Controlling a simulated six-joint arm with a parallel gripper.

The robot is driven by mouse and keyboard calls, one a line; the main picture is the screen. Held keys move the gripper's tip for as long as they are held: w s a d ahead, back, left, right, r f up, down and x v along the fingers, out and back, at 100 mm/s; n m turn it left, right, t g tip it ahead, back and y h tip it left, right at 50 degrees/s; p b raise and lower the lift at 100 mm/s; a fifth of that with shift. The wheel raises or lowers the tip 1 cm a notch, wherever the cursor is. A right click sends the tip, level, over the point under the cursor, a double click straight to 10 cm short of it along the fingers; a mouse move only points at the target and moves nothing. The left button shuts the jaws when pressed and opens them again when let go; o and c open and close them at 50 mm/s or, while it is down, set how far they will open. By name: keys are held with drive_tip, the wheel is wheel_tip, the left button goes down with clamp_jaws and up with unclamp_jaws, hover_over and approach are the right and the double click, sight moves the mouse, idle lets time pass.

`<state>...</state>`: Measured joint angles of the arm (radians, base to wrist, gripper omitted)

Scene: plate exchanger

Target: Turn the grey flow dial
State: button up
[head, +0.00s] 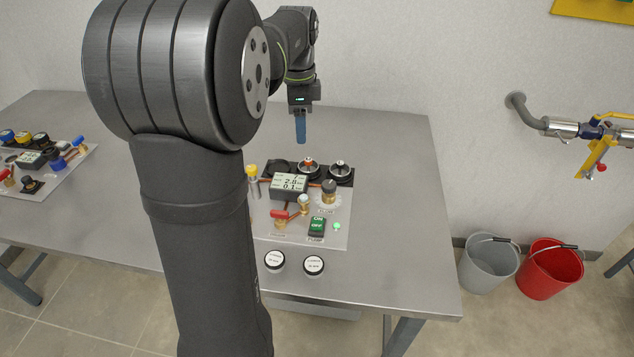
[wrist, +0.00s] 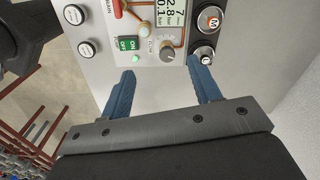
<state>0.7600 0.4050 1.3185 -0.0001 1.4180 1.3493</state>
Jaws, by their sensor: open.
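The grey flow dial (head: 329,187) is a dark grey knob on a round white scale, on the right side of the light panel (head: 340,228). In the wrist view the dial (wrist: 167,53) shows just beyond the gap between the fingertips, with nothing touching it. My gripper (head: 300,138) has blue fingers and hangs above the table, behind the panel in the head view. In the wrist view my gripper (wrist: 163,71) is open and empty, its two fingers wide apart.
Around the dial are a display (head: 289,184), a green ON/OFF switch (head: 317,226), a red-handled valve (head: 279,214) and a yellow-topped fitting (head: 252,171). Black gauges (head: 340,170) line the panel's back. The table's right side is clear.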

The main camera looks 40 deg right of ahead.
drive_tip(key=n, duration=0.2)
hover_over(329, 184)
drive_tip(key=f, duration=0.1)
wheel_tip(329, 184, down, 17)
drive_tip(key=shift+w+f, duration=0.1)
drive_tip(key=c, duration=1)
